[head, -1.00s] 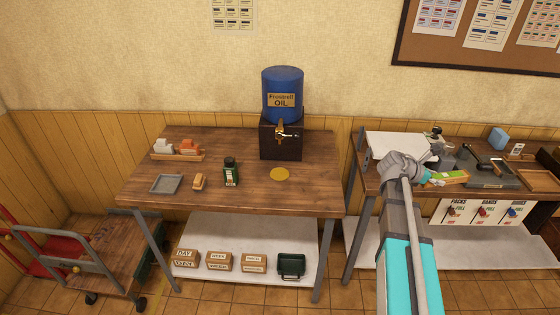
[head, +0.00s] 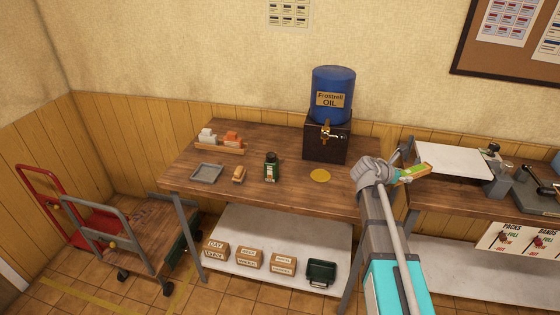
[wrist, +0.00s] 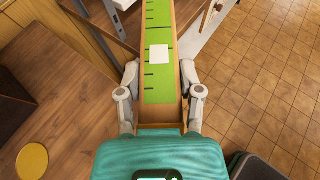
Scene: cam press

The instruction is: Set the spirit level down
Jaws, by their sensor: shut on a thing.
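The spirit level is a wooden bar with a green face, dark marks and a small white square. In the wrist view the level (wrist: 158,84) lies between the two fingers of my gripper (wrist: 160,85), which is shut on it. In the head view the level (head: 415,172) juts to the right from my gripper (head: 398,178). It is held in the air near the gap between the two tables. The hidden side of the level cannot be seen.
The wooden table (head: 270,192) holds a blue oil drum (head: 333,88), a yellow disc (head: 320,175), a dark green bottle (head: 271,167), a brush (head: 239,174) and a grey tray (head: 206,174). Its front middle is clear. A cart (head: 140,235) stands at left. The right bench holds a white board (head: 455,160).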

